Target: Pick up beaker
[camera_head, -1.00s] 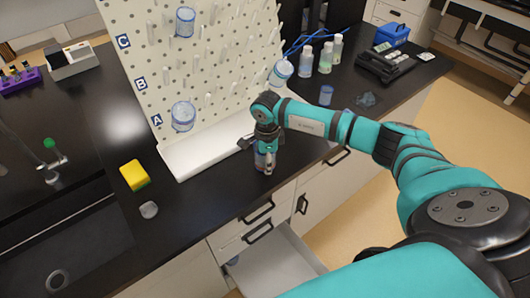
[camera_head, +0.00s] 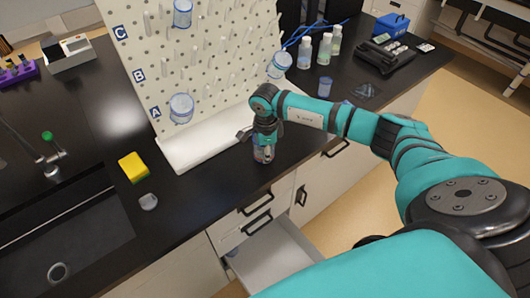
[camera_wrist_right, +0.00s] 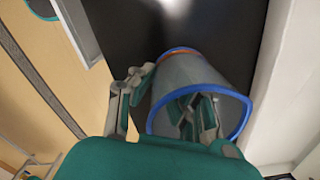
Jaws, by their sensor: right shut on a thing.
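A clear beaker with a blue rim (camera_wrist_right: 222,72) fills the middle of the right wrist view, its open mouth toward the camera. My right gripper (camera_wrist_right: 163,92) is shut on the beaker's wall, with one finger inside the mouth and the other outside. In the head view the right gripper (camera_head: 262,152) points down at the front edge of the black counter, and the beaker is mostly hidden behind its fingers. I cannot tell whether the beaker touches the counter. My left gripper is not in view.
A white pegboard (camera_head: 205,70) with other beakers on its pegs stands behind the gripper. An open drawer (camera_head: 275,258) juts out below. Bottles (camera_head: 324,48) stand back right.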

